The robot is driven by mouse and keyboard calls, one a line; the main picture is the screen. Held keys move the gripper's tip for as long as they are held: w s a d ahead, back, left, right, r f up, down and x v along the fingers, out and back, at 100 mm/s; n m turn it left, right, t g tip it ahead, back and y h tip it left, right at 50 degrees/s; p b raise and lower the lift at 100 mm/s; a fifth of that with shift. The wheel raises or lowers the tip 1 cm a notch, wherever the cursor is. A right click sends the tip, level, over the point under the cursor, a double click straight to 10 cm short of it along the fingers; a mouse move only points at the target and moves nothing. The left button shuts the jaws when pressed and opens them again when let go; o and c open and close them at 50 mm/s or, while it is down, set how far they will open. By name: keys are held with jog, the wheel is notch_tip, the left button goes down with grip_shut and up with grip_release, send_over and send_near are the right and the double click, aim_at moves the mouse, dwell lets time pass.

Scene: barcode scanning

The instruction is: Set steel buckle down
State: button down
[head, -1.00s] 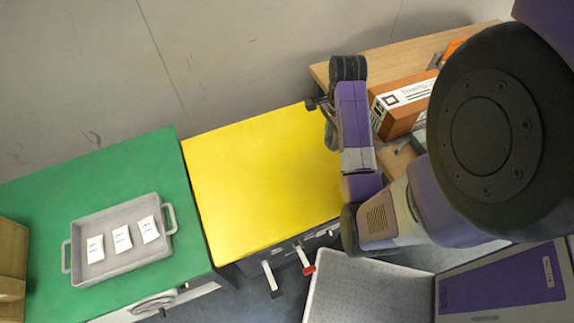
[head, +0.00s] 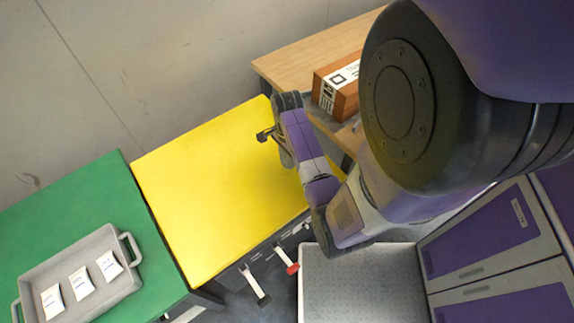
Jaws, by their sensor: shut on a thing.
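My gripper (head: 267,134) is over the back right part of the yellow tabletop (head: 205,190). It is shut on a small dark metal piece that I take for the steel buckle; the piece is too small and too much covered by the fingers to make out its shape. I cannot tell its exact height above the yellow surface. My purple wrist and forearm reach in from the right.
A green table (head: 75,205) adjoins on the left, with a grey tray (head: 112,285) holding white labelled packets (head: 81,283). A wooden table (head: 292,62) with an orange-brown labelled box (head: 345,85) stands behind right. Most of the yellow top is bare.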

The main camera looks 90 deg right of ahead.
aim_at(287, 171)
jog(key=shift+f, duration=2.05)
jog(key=shift+f, duration=0.15)
jog(key=c, duration=1.1)
grip_release()
jog(key=shift+o, duration=0.2)
